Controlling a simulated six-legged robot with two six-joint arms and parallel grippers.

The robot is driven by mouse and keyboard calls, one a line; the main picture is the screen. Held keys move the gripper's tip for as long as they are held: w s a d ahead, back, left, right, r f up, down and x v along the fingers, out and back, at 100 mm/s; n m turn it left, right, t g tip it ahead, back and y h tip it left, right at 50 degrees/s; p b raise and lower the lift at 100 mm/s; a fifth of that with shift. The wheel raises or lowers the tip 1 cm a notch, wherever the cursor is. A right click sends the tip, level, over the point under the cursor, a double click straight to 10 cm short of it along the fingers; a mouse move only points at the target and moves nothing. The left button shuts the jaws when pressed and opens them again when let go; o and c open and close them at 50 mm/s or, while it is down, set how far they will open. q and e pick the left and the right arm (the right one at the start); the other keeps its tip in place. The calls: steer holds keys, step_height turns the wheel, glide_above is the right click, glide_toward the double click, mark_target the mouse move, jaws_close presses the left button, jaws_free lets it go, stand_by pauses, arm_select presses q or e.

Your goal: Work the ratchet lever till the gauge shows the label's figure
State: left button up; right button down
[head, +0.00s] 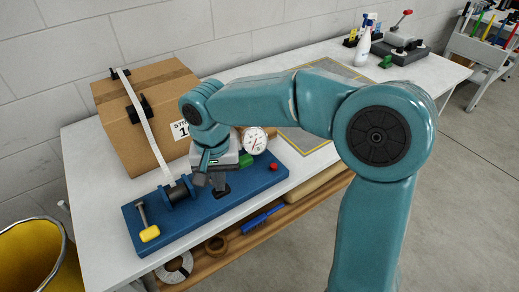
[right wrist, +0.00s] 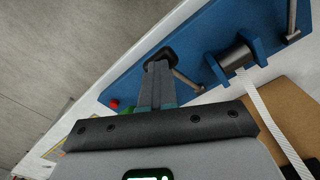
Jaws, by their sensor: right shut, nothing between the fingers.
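A blue base (head: 210,212) on the bench carries a strap spool (head: 178,192) and a yellow-handled lever (head: 149,233) at its left end. A black-ended part with a metal rod shows in the right wrist view (right wrist: 187,82); I cannot tell if it is the ratchet lever. My right gripper (head: 205,178) is shut and empty, its tips close to that black end; contact is unclear. Its fingers also show in the right wrist view (right wrist: 156,85). The round white gauge (head: 255,140) has a reddish needle; its reading is too small. The label (head: 180,130) is partly hidden by my arm.
A white strap (head: 147,125) runs over the cardboard box (head: 150,90) to the spool. A red knob (head: 273,167) sits at the base's right end. A spray bottle (head: 364,40) stands at the far right. A yellow bin (head: 38,262) is at lower left.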

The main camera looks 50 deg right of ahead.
steer(key=shift+w+d+f, duration=0.1)
steer(key=shift+w+f, duration=0.3)
steer(key=shift+f, duration=0.1)
steer(key=shift+s+f+b, duration=0.5)
steer(key=shift+b, duration=0.25)
steer(key=shift+s+a+f+b, duration=0.2)
steer(key=shift+s+f+b, duration=0.05)
steer(key=shift+f+b, duration=0.3)
step_height(320, 180, up, 11)
steer(key=p, duration=0.9)
steer(key=shift+r+p, duration=0.2)
steer(key=shift+p, duration=0.1)
